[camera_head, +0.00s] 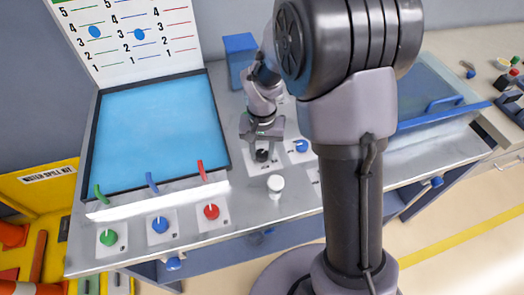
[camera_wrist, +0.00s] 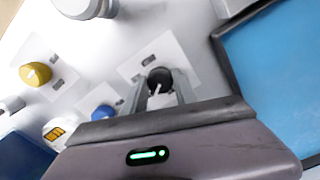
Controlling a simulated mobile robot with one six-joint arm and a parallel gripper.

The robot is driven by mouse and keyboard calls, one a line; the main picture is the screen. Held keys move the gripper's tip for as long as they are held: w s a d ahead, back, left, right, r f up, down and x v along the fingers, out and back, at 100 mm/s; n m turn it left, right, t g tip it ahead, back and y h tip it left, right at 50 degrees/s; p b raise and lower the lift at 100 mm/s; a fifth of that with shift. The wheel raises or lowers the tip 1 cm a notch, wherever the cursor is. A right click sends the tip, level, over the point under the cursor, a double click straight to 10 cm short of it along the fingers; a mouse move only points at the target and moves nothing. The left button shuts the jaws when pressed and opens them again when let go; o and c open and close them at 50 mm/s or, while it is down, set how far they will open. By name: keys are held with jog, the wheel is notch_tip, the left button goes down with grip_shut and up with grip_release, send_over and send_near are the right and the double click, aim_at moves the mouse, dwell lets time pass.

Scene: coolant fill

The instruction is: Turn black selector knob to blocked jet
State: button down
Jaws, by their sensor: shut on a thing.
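The black selector knob (camera_head: 261,155) sits on a white label plate on the grey worktop, right of the blue tank. In the wrist view the black knob (camera_wrist: 158,80) shows a white pointer line on its face. My gripper (camera_head: 262,146) comes down from above onto the knob. In the wrist view its two fingers (camera_wrist: 158,92) stand on either side of the knob, shut on it. The labels on the plate are too small to read.
A blue knob (camera_head: 301,146) is just right of the black one, and a white capped object (camera_head: 275,184) stands in front. Green (camera_head: 108,237), blue (camera_head: 160,225) and red (camera_head: 211,212) knobs line the front. The wrist view shows a yellow knob (camera_wrist: 35,74).

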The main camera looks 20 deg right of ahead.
aim_at(262, 153)
jog(key=shift+m, duration=0.5)
jog(key=c, duration=1)
grip_release()
jog(key=shift+o, duration=0.2)
notch_tip(262, 153, up, 18)
jog(key=p, duration=0.6)
jog(key=shift+f+p, duration=0.25)
jog(key=shift+p, duration=0.15)
